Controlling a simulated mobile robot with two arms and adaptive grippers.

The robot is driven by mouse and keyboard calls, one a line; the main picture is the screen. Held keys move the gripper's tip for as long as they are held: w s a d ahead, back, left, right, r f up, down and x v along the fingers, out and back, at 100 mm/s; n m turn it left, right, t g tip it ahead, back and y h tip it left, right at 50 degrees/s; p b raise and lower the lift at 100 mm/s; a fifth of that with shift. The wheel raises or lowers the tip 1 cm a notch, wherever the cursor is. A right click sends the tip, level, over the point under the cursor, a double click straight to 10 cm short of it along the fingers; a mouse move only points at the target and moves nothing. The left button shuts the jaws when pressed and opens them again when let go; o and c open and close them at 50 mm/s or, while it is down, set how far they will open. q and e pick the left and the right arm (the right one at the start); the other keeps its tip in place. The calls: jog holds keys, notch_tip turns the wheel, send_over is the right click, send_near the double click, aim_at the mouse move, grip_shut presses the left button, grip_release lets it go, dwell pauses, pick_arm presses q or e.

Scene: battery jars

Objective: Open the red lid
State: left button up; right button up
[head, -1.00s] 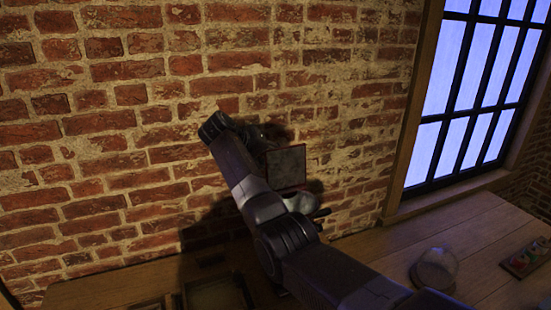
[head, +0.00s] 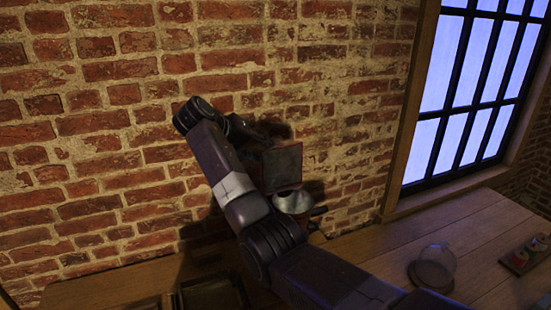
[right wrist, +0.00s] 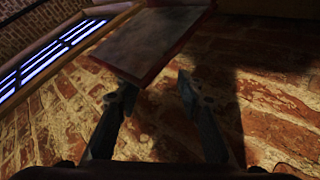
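The red lid (head: 283,168) shows in the head view as a grey square panel with a thin red edge. It stands nearly upright in front of the brick wall, above a pale rounded thing (head: 293,201) partly hidden by my arm. In the right wrist view the lid (right wrist: 150,42) is a large tilted panel just past the fingertips. My right gripper (right wrist: 157,90) has its two fingers apart with nothing held between them. The left finger's tip is close to the lid's lower edge; I cannot tell if they touch. My left gripper is not in view.
A wooden table (head: 390,255) runs along the brick wall. A glass dome (head: 436,266) and a small tray of coloured items (head: 527,257) stand at the right. A dark open frame or box (head: 212,296) lies at the lower left. A barred window (head: 465,90) is upper right.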

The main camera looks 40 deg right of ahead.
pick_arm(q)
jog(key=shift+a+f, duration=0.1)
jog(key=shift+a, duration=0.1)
pick_arm(e)
jog(key=v, duration=0.5)
jog(key=shift+w+a+r, duration=0.1)
jog(key=shift+w+a, duration=0.05)
jog(key=shift+a, duration=0.3)
